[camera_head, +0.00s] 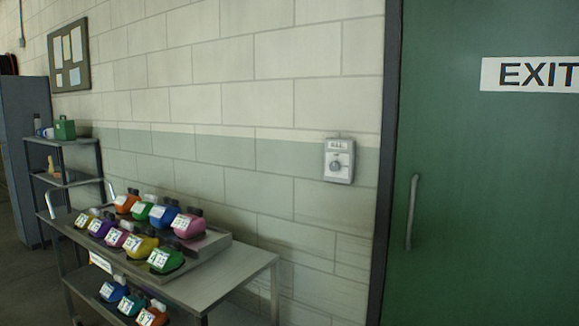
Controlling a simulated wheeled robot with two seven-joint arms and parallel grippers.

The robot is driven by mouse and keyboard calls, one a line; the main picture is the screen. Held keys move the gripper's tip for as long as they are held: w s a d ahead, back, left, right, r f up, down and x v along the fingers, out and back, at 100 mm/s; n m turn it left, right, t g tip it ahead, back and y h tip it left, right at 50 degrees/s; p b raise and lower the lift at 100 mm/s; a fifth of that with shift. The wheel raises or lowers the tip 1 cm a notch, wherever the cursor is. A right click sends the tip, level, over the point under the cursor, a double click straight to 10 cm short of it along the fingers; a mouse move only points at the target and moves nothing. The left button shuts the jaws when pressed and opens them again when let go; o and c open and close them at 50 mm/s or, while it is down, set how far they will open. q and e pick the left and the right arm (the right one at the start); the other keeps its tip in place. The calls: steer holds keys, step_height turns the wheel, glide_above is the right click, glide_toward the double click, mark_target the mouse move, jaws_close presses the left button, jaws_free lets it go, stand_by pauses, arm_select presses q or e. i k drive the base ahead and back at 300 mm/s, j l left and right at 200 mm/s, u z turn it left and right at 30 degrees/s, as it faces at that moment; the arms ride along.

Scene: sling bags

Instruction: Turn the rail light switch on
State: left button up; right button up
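A light grey switch box (339,161) is mounted on the block wall, just left of the green door. It has a small label at its top and a round knob or dial in its middle. The label is too small to read surely, and I cannot tell the switch's setting. Neither of my grippers shows in the head view.
A metal cart (244,277) stands against the wall at lower left, with several coloured numbered bags on its top and lower shelf. A green door (480,200) with a handle (411,212) and an EXIT sign (530,75) is at right. A shelf (70,142) and blue cabinet (22,110) stand far left.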

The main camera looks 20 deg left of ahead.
mark_target(335, 165)
steer(key=i+l+u, duration=0.15)
steer(key=l+u, duration=1.1)
steer(key=l, duration=0.7)
steer(key=k+l+u, duration=0.1)
steer(key=l, duration=1)
steer(key=k+l+u, duration=0.1)
steer(key=l, duration=0.45)
steer(key=k+l, duration=0.1)
steer(key=l, duration=0.4)
steer(key=k+j, duration=0.1)
steer(key=j, duration=0.75)
steer(key=i+j+z, duration=0.1)
steer(key=j, duration=0.35)
steer(key=i+j+z, duration=0.1)
steer(key=j, duration=0.35)
steer(key=i+j+z, duration=0.1)
steer(key=j, duration=0.35)
steer(key=i+j+z, duration=0.3)
steer(key=i+j, duration=0.3)
steer(key=i+l+z, duration=0.1)
steer(key=i, duration=0.75)
